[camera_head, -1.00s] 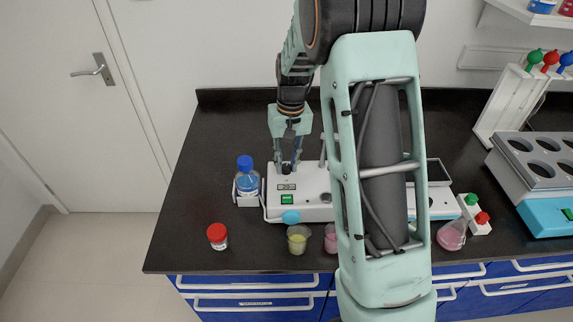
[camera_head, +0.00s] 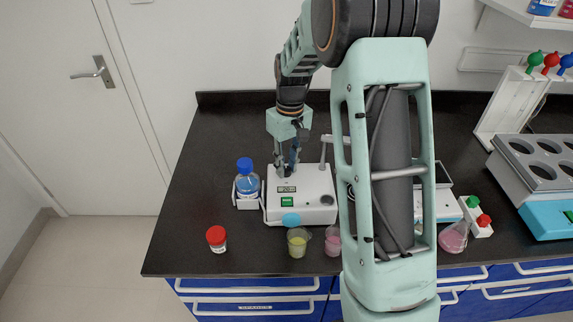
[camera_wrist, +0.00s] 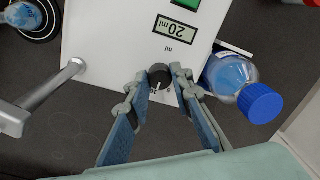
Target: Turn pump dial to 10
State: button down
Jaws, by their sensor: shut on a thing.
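The pump (camera_head: 310,208) is a white box on the dark bench, with a green switch (camera_head: 287,202) and a small display. In the wrist view the display (camera_wrist: 176,34) reads 20 ml, upside down. The black dial (camera_wrist: 159,75) has a white pointer line and printed marks beside it, partly hidden. My gripper (camera_wrist: 160,74) is over the pump, its fingers on either side of the dial and shut on it.
A blue-capped bottle (camera_head: 246,183) stands close to the pump's left. A red-capped jar (camera_head: 217,239) and a beaker of yellow liquid (camera_head: 298,242) stand in front. A metal post and arm (camera_wrist: 50,90) rise beside the dial. The bench's back left is clear.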

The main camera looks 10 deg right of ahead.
aim_at(288, 167)
jog(key=c, duration=1.7)
grip_release()
jog(key=r, duration=1.2)
jog(key=shift+w+d, duration=0.15)
jog(key=shift+d, duration=0.15)
jog(key=shift+r, duration=0.1)
